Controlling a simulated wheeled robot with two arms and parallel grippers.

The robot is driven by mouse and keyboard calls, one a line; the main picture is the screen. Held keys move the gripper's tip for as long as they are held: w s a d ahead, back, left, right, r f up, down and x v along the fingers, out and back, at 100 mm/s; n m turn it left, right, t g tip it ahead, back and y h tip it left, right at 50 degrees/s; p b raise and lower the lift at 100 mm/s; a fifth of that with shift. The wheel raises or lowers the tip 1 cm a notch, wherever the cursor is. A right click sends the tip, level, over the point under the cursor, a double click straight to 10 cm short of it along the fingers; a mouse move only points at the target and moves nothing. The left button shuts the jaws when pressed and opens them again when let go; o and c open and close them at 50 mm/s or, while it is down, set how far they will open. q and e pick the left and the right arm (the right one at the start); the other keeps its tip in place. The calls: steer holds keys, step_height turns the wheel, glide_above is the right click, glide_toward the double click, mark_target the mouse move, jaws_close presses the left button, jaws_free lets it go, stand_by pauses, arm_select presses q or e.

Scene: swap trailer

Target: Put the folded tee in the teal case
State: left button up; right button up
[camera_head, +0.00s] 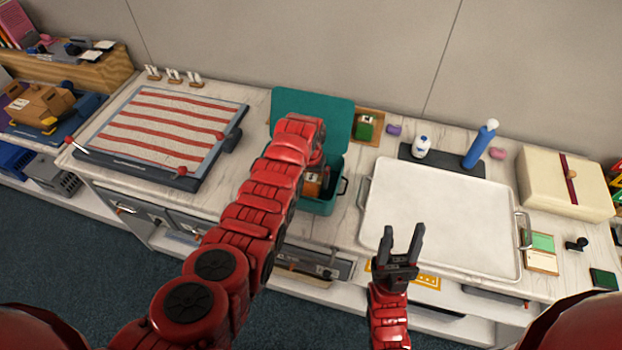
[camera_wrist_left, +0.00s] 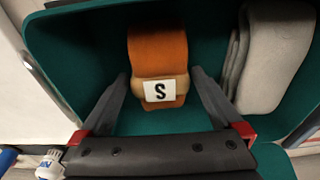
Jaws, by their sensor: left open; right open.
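The teal case (camera_head: 320,208) stands open on the counter, its lid tilted back. In the left wrist view, an orange folded tee (camera_wrist_left: 157,45) with a tan band and a white "S" label lies inside the case (camera_wrist_left: 75,50). My left gripper (camera_wrist_left: 160,76) is open, its fingers on either side of the tee's labelled end; I cannot tell whether they touch it. In the head view my left arm hides most of the case's interior. My right gripper (camera_head: 402,230) is open and empty above the front edge of the white tray.
A grey folded cloth (camera_wrist_left: 270,60) lies beside the tee in the case. The large white tray (camera_head: 450,205) is empty, right of the case. A striped board (camera_head: 160,125) lies left. A white bottle (camera_head: 421,147) and blue bottle (camera_head: 480,145) stand behind the tray.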

mark_target(310, 181)
arm_select(q)
steer(key=shift+r, duration=0.55)
steer(key=r+b, duration=0.1)
steer(key=r, duration=0.1)
steer(key=r+b, duration=0.1)
steer(key=r, duration=0.2)
steer(key=r+b, duration=0.1)
steer(key=r, duration=0.1)
steer(key=shift+s+a+r, duration=0.15)
steer(key=shift+s+r, duration=0.25)
steer(key=r+p, duration=0.2)
steer(key=r, duration=0.1)
steer(key=shift+s+a+r, duration=0.1)
steer(key=shift+s, duration=0.25)
steer(key=shift+w, duration=0.1)
